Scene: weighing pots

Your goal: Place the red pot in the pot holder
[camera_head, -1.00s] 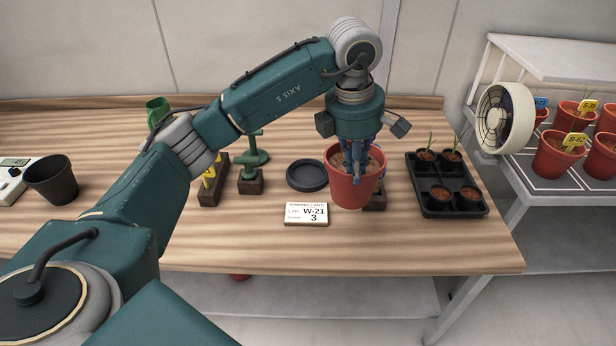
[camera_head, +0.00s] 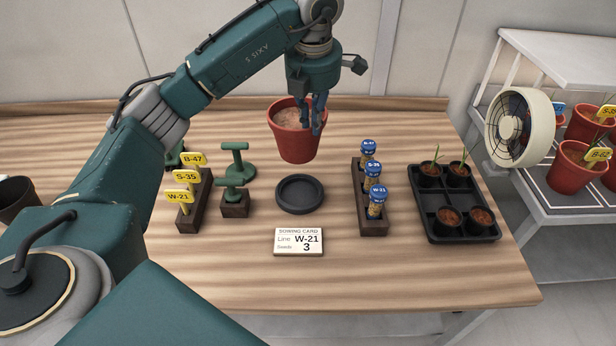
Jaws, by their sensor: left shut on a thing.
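The red pot (camera_head: 292,140) hangs upright above the table, with brown soil inside. My left gripper (camera_head: 316,128) points down and is shut on the right side of its rim. The pot holder, a round black dish (camera_head: 300,194), lies empty on the table below and a little nearer than the pot. The pot is apart from it. My right gripper is not in view.
Left of the dish stand a green tamper (camera_head: 238,160) on a block and a rack of yellow labels (camera_head: 188,200). Right are a rack of blue-capped vials (camera_head: 373,200) and a seedling tray (camera_head: 460,236). A sowing card (camera_head: 298,242) lies in front. A fan (camera_head: 522,127) stands at right.

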